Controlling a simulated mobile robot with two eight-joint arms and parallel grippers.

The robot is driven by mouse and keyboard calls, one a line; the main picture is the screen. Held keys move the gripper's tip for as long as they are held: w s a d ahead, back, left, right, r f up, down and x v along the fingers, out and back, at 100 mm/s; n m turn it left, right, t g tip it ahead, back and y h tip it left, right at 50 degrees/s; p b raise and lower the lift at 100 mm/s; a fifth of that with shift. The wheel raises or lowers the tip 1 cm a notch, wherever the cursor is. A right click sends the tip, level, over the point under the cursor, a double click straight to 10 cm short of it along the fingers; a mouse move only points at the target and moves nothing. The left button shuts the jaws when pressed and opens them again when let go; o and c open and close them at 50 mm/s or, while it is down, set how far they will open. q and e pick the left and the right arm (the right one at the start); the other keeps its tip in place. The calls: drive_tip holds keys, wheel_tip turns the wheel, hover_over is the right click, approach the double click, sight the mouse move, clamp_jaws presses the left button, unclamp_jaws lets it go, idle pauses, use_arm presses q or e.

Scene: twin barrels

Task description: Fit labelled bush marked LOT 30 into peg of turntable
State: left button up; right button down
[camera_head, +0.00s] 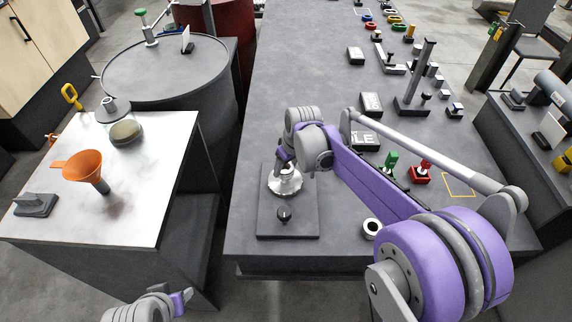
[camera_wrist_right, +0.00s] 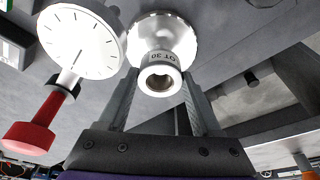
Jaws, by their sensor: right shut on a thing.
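My right gripper (camera_wrist_right: 160,95) is shut on a pale ring-shaped bush (camera_wrist_right: 160,76). Its printed mark shows upside down as "OT 30" in the right wrist view, and its open bore faces the camera. The silver turntable (camera_wrist_right: 165,35) shows directly behind the bush. In the head view the turntable (camera_head: 285,181) sits on a dark base plate (camera_head: 300,222), with my right gripper over it. The peg is hidden, and I cannot tell whether the bush is around it. Part of my left arm's end (camera_head: 180,302) shows at the bottom edge; its fingers are not clear.
A white dial and red handle (camera_wrist_right: 35,137) are close beside the gripper in the right wrist view. A loose ring (camera_head: 372,228), green fixture (camera_head: 390,163) and red fixture (camera_head: 421,172) are to the right.

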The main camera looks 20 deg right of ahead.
sight(286, 172)
drive_tip(key=shift+f+b, duration=0.95)
drive_tip(key=shift+f, duration=0.65)
unclamp_jaws()
drive_tip(key=p+v, duration=0.1)
drive_tip(key=v, duration=1)
drive_tip(key=shift+w+a, duration=0.1)
drive_tip(key=s+d+m+t+h+p, duration=0.1)
drive_tip(key=s+m+p, duration=0.3)
drive_tip(key=s, duration=2)
drive_tip(key=t+p, duration=0.1)
drive_tip(key=p, duration=0.3)
drive_tip(key=shift+d+r+m, duration=0.25)
drive_tip(key=shift+d+m, duration=0.05)
drive_tip(key=shift+m, duration=0.1)
